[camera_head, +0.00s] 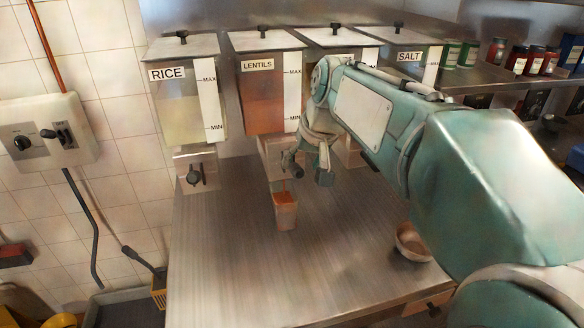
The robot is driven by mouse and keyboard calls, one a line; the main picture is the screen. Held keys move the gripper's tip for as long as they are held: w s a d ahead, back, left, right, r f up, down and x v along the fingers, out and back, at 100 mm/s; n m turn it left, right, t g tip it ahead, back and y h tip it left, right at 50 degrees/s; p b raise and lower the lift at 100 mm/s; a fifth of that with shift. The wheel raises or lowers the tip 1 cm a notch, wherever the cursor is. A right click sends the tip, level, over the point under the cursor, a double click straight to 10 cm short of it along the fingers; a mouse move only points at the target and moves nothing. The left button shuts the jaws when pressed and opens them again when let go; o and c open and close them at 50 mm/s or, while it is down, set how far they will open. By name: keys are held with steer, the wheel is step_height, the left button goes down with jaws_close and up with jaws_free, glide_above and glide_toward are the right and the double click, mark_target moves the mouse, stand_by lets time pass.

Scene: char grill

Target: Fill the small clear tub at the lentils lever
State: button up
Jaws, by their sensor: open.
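The lentils dispenser (266,108) is a bin of orange-brown lentils with a label and MAX and MIN marks. Its outlet (280,186) points down over the small clear tub (285,212). The tub stands upright on the steel counter and shows orange in it; how full it is I cannot tell exactly. My gripper (307,166) is open, just above and right of the tub, in front of the dispenser's lower housing. The lentils lever is hidden or hard to separate from my fingers, so I cannot tell whether they touch it. No tub is between the fingers.
The rice dispenser (190,105) stands to the left, and the salt dispenser (408,57) to the right, partly behind my arm. The counter's left and front parts are clear.

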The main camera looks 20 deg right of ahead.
mark_target(295, 166)
steer(key=shift+x, duration=2)
jaws_close()
steer(key=shift+r, duration=0.1)
steer(key=shift+w+r+g, duration=0.2)
steer(key=shift+r+g, duration=0.25)
steer(key=shift+g, duration=0.3)
steer(key=shift+w+r+g, duration=0.2)
steer(key=shift+r+g, duration=0.25)
steer(key=shift+g, duration=0.3)
jaws_free()
